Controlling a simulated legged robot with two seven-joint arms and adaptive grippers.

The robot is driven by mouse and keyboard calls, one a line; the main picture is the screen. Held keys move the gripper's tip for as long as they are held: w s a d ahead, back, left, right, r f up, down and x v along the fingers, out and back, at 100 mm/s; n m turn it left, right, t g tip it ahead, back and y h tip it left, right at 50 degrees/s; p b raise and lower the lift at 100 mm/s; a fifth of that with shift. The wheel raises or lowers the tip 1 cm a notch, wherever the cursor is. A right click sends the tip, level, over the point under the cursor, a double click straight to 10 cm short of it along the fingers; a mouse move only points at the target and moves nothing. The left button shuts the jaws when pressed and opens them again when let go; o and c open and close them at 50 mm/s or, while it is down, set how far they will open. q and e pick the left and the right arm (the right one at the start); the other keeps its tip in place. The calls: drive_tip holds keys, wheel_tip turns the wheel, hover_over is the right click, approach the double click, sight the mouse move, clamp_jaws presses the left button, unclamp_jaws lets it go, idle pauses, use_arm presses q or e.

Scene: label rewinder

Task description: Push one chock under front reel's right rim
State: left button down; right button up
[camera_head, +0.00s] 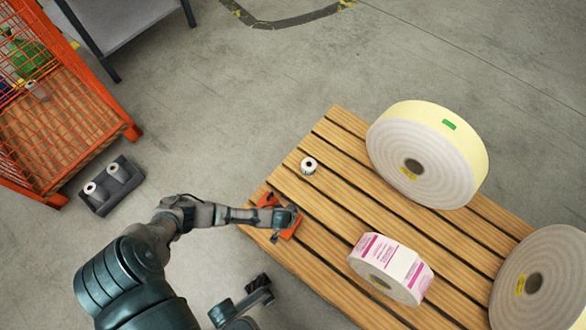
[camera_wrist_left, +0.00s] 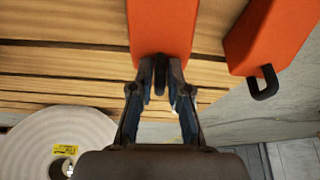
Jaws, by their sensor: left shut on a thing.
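My left gripper (camera_head: 288,216) is over the left end of the wooden slatted deck. It is shut on an orange chock (camera_head: 288,234), apparently by its dark handle; the fingers hide part of it. In the left wrist view this chock (camera_wrist_left: 160,30) extends from the fingertips. A second orange chock (camera_head: 268,200) with a black loop handle lies beside it, also in the wrist view (camera_wrist_left: 270,38). Large reels stand on the deck: one yellow-edged (camera_head: 427,150) and one at the right edge (camera_head: 540,285). Which is the front reel is unclear. A dark part, apparently my right gripper (camera_head: 245,300), is low in view.
A pink-and-white label reel (camera_head: 390,268) and a small white roll (camera_head: 309,166) are on the slatted deck (camera_head: 350,205). An orange mesh cage (camera_head: 60,120) and a dark holder with rolls (camera_head: 110,185) stand at left. Deck between chocks and label reel is clear.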

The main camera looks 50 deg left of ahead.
use_arm(q)
drive_tip(key=c, duration=1.1)
unclamp_jaws()
drive_tip(key=shift+c, duration=0.2)
